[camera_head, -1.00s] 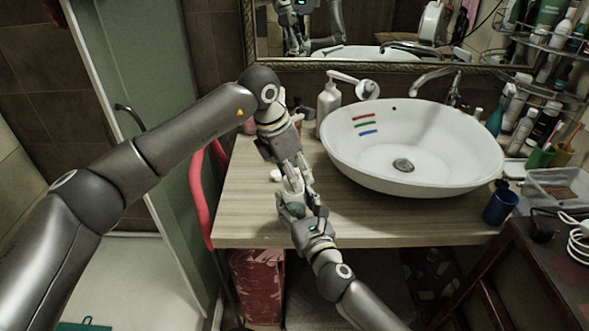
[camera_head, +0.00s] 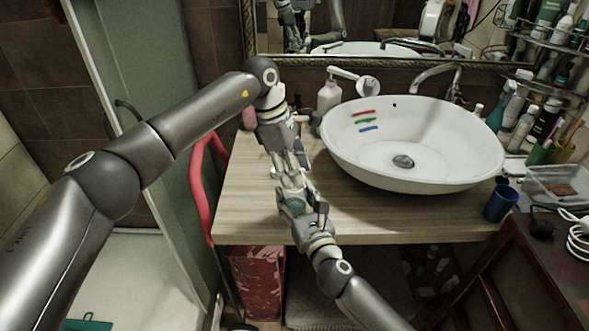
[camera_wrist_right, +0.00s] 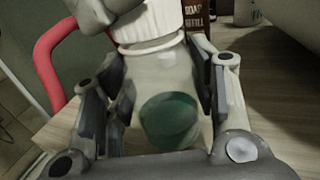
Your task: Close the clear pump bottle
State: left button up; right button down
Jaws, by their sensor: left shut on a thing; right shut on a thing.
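The clear pump bottle (camera_wrist_right: 165,75) fills the middle of the right wrist view, upright, with green liquid (camera_wrist_right: 170,122) low inside. A white ribbed collar (camera_wrist_right: 150,22) sits at its neck; its exact fit is hard to tell. My right gripper (camera_head: 296,205) is shut around the bottle body, with a finger on each side in the wrist view (camera_wrist_right: 163,85). My left gripper (camera_head: 291,162) is shut on the pump top, just above the bottle; part of it shows at the top of the wrist view (camera_wrist_right: 105,10). The pump's upper end is mostly hidden by that gripper.
A white basin (camera_head: 415,178) stands on the wooden counter (camera_head: 240,205), right of my grippers. A white dispenser (camera_head: 328,97) stands behind, near the mirror. A blue cup (camera_head: 501,203) stands at the right. A dark bottle (camera_wrist_right: 197,20) is behind the clear bottle. The counter's left front is clear.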

pick_arm(q)
jog(key=m+g, duration=0.1)
jog(key=m, duration=0.3)
jog(key=shift+y, duration=0.3)
jog(key=m+g, duration=0.1)
jog(key=m, duration=0.3)
jog(key=shift+y, duration=0.4)
jog(key=o, duration=0.6)
jog(key=shift+o, duration=0.2)
jog(key=shift+r, duration=0.1)
jog(key=shift+r, duration=2.2)
jog(key=shift+c, duration=0.4)
